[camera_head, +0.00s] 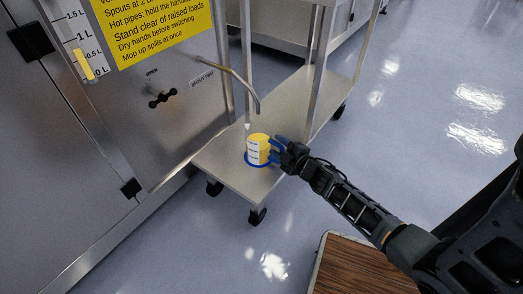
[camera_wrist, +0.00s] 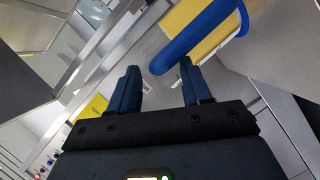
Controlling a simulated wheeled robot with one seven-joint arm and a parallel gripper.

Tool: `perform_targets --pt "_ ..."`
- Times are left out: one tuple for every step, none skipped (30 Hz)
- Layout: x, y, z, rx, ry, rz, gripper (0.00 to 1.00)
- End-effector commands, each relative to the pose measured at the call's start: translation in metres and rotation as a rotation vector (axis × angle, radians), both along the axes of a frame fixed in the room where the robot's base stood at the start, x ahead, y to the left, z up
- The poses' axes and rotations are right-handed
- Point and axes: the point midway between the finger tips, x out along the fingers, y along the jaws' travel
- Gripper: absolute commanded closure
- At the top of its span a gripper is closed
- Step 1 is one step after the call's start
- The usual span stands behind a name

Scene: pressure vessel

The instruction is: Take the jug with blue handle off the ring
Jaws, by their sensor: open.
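The jug (camera_head: 256,148), yellow with a white marked label, stands upright on the low shelf beneath the spout. A blue ring (camera_head: 247,161) shows around its base. The jug's blue handle (camera_head: 278,142) faces right, toward my gripper (camera_head: 281,152). In the wrist view the blue handle (camera_wrist: 199,37) crosses in front of the yellow jug wall at the top. There my gripper (camera_wrist: 160,78) is open, with the handle's lower end close beyond the fingertips. I cannot tell whether they touch it.
The shelf (camera_head: 229,156) belongs to a wheeled cart with upright posts. A bent spout pipe (camera_head: 241,84) hangs above the jug from the steel vessel (camera_head: 130,120). A black valve handle (camera_head: 162,98) is on the vessel. A wood-topped surface (camera_head: 360,266) stands at the bottom. Shelf behind the jug is clear.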

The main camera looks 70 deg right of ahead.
Motion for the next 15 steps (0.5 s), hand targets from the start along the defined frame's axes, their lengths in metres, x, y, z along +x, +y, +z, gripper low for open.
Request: perform_targets --pt "0.0048 -0.0015 -0.0024 -0.001 0.0 0.002 0.52" --pt "0.0063 -0.0027 -0.0027 -0.001 0.001 0.003 0.52" --pt "0.0081 -0.0039 -0.003 -0.001 0.0 0.002 0.52" --pt "0.0093 -0.0048 -0.0031 -0.001 0.0 0.002 0.52" --pt "0.0101 -0.0056 -0.0031 0.0 0.0 0.001 0.52" --pt "0.0109 -0.0062 -0.0032 0.0 0.0 0.001 0.52" --pt "0.0113 -0.0065 -0.0032 0.001 0.0 0.001 0.52" --pt "0.0115 -0.0067 -0.0033 0.001 0.0 0.0 0.52" --pt "0.0117 -0.0068 -0.0032 0.001 0.0 0.0 0.52" --pt "0.0117 -0.0069 -0.0031 0.001 -0.001 0.0 0.52" --pt "0.0116 -0.0069 -0.003 0.001 -0.001 0.0 0.52" --pt "0.0115 -0.007 -0.003 0.001 -0.001 0.0 0.52" --pt "0.0114 -0.007 -0.003 0.001 -0.001 0.0 0.52" --pt "0.0114 -0.007 -0.003 0.001 -0.001 0.0 0.52" --pt "0.0114 -0.007 -0.003 0.001 -0.001 0.0 0.54"
